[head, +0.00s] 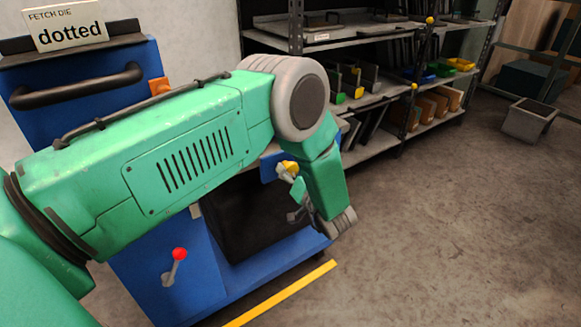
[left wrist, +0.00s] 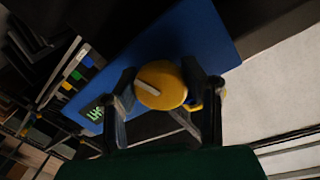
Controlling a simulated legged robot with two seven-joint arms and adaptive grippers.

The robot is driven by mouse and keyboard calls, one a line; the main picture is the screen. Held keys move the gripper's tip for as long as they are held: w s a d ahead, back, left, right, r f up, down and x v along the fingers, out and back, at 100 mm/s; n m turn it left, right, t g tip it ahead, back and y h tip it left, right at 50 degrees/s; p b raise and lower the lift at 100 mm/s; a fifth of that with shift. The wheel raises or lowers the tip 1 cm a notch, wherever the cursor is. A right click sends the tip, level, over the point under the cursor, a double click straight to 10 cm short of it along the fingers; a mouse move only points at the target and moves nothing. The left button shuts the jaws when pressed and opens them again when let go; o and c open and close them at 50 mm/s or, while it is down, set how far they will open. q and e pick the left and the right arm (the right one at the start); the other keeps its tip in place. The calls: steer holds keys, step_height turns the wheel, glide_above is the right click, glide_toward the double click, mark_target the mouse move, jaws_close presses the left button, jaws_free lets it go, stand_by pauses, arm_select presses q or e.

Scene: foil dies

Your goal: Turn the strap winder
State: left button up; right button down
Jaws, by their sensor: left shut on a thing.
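The strap winder is a round yellow knob (left wrist: 163,88) with a pale bar across its face, set against a blue panel (left wrist: 195,40) in the left wrist view. In the head view a small part of the yellow knob (head: 290,166) shows at the side of the blue cart, beyond my green arm. My left gripper (left wrist: 165,100) is shut on the knob, with one finger on each side of it. In the head view my left gripper (head: 294,190) is partly hidden by my own forearm and wrist. My right gripper is in neither view.
The blue cart (head: 180,285) has a black handle (head: 75,88), a red-topped lever (head: 178,256) and a sign (head: 66,25) reading "FETCH DIE dotted". Metal shelves (head: 375,95) with bins stand behind. A grey bin (head: 529,121) sits on the floor at right. The floor between is clear.

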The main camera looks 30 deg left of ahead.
arm_select(q)
steer(key=shift+d+m, duration=0.1)
steer(key=shift+m, duration=0.4)
steer(key=o, duration=1.2)
steer(key=shift+w, duration=0.1)
steer(key=shift+d, duration=0.15)
steer(key=v, duration=1.2)
